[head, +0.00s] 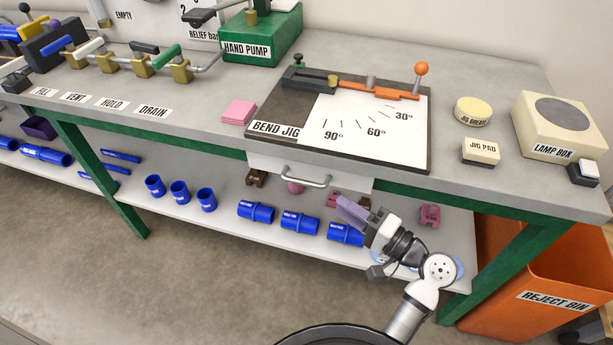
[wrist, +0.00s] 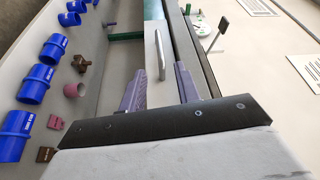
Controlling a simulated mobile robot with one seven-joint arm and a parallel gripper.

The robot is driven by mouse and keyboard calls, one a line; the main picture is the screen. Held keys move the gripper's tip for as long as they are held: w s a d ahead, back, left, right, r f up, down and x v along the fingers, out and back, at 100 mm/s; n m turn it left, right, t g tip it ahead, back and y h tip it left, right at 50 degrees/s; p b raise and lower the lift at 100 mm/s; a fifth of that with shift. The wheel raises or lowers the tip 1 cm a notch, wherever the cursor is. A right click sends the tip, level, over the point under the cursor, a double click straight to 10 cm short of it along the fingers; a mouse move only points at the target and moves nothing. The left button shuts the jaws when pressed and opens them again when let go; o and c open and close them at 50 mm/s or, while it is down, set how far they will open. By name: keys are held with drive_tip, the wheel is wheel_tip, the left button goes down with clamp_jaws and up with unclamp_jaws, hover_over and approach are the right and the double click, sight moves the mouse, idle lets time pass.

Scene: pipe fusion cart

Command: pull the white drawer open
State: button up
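The white drawer (head: 270,164) sits under the bench top below the bend jig, its front flush beneath the edge, and looks closed. Its silver bar handle (head: 306,182) is on the front face. My gripper (head: 348,208) is below and to the right of the handle, apart from it. In the wrist view, the two purple fingers of my gripper (wrist: 158,82) are spread with nothing held between them. The handle (wrist: 160,55) shows ahead, in line with the gap, on the white drawer front (wrist: 150,40).
The bend jig (head: 345,130) lies on the bench above the drawer. The lower shelf (head: 225,222) holds several blue couplings (head: 299,222) and small brown and pink parts. A green bench leg (head: 470,265) and the orange reject bin (head: 510,270) stand at right. Floor in front is clear.

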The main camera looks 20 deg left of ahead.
sight(305, 181)
drive_tip(key=p+x, duration=0.2)
drive_tip(key=x, duration=0.9)
drive_tip(key=shift+w+a, duration=0.1)
drive_tip(key=shift+a, duration=0.15)
drive_tip(key=shift+c, duration=0.3)
clamp_jaws()
